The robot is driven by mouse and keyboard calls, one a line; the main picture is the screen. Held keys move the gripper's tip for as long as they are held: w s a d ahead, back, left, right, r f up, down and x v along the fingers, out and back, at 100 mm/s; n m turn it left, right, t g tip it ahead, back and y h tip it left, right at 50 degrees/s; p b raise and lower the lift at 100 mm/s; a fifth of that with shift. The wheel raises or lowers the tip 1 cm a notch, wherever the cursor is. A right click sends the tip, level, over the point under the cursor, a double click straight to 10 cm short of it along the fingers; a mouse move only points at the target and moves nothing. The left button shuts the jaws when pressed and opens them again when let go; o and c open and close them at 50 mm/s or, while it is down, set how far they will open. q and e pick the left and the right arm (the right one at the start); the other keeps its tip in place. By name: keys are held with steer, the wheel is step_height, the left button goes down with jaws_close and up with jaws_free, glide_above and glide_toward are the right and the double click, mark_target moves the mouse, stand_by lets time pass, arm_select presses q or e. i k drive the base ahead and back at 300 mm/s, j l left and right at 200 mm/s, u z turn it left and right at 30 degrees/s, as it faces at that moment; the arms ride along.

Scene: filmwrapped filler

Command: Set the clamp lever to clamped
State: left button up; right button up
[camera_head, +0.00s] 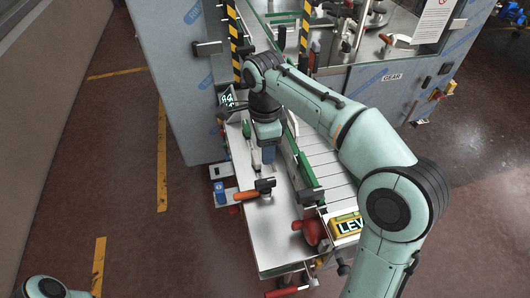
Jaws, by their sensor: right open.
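A lever with an orange handle (246,196) and a dark head sits on the pale metal plate (275,240) beside the conveyor, its handle pointing left. It looks like the clamp lever, but I cannot read its setting. A second lever with a red-orange grip (286,291) shows at the plate's near end. My right gripper (268,160) points down over the plate, just beyond the orange-handled lever and apart from it. It is open, with nothing visible in it. My left gripper is out of view; only a piece of my left arm shows at bottom left.
Green guide rails (305,168) run along the conveyor (325,165). A grey machine cabinet (185,75) stands behind left.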

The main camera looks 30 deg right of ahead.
mark_target(250, 194)
steer(key=k+j, duration=0.8)
steer(key=k, duration=0.05)
